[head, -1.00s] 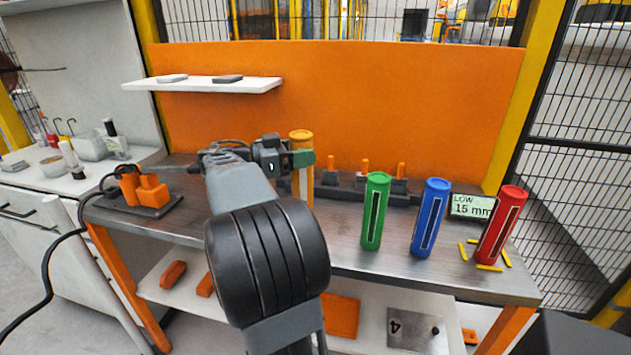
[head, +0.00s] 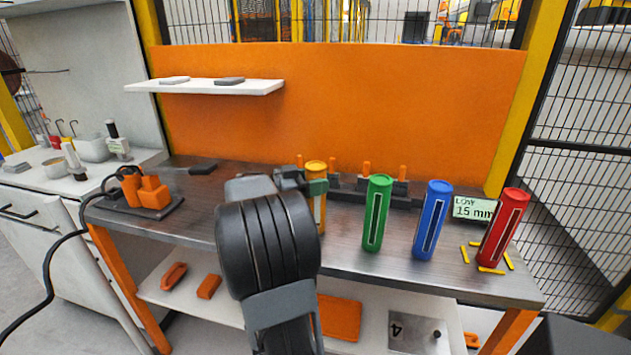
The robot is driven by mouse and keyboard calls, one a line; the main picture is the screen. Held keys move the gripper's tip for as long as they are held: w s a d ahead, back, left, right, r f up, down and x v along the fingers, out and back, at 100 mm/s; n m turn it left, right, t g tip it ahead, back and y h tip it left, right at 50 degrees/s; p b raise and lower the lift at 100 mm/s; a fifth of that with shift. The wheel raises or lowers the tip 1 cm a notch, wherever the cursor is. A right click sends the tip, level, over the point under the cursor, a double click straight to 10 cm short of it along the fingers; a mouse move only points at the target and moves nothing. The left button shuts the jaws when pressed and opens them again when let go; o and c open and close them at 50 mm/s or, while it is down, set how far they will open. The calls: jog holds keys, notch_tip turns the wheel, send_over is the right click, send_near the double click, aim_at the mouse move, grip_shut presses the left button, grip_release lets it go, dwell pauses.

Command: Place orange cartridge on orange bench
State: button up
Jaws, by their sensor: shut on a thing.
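The orange cartridge (head: 319,212) is upright, left of the green cartridge, its yellow-orange cap above my gripper. My gripper (head: 316,187) is shut on its upper part; the arm hides some of its left side. Its lower end is close to the top of the orange bench (head: 345,255), and I cannot tell whether it touches. The bench has a grey metal top, orange legs and an orange back panel (head: 340,110).
Green (head: 377,215), blue (head: 431,220) and red (head: 503,232) cartridges stand to the right. Yellow strips surround the red one's base. A dark rack (head: 376,190) with orange pegs lies behind. An orange device (head: 146,192) sits at left. A shelf (head: 205,87) hangs above.

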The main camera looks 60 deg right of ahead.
jog(key=shift+f+b, duration=0.15)
jog(key=shift+b, duration=0.2)
jog(key=o, duration=1.4)
jog(key=v, duration=1.2)
jog(key=s+a+f+n+t+y, duration=0.1)
jog(key=a+f+n+t+y, duration=0.3)
jog(key=a+n, duration=0.4)
jog(key=s+a+f+n+t+y, duration=0.2)
jog(key=a+f+n+t+y, duration=0.3)
jog(key=a+n, duration=0.4)
jog(key=s+a+f+n+t+y, duration=0.1)
jog(key=a+f+n+t+y, duration=0.4)
jog(key=a, duration=0.7)
notch_tip(320, 180, down, 2)
jog(key=n, duration=0.3)
jog(key=shift+s+n, duration=0.3)
